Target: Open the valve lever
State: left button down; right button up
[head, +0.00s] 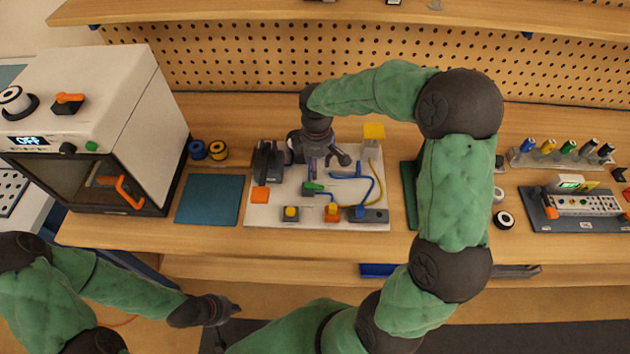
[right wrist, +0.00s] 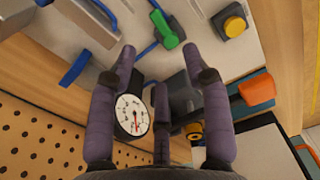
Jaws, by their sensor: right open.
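The valve board (head: 262,215) lies on the workbench. A blue lever-like bar (head: 348,177) is on its right half, and it also shows at the left of the right wrist view (right wrist: 75,68). A green handle (head: 312,187) is nearer its middle, also at the top of the right wrist view (right wrist: 165,32). I cannot tell for certain which one is the valve lever. My right gripper (head: 325,178) is open and empty above the board, between these parts, with a round gauge (right wrist: 132,112) beyond its fingers. My left gripper (head: 232,310) hangs away from the bench, its fingers unclear.
A yellow button (head: 291,212) and an orange one (head: 332,208) sit at the board's front. A blue mat (head: 210,199) and a white oven-like box (head: 100,95) stand left. An instrument panel (head: 580,210) is right. My right arm covers the bench right of the board.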

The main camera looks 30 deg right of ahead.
aim_at(316, 185)
notch_tip(316, 185, down, 9)
jog(key=shift+b, duration=0.85)
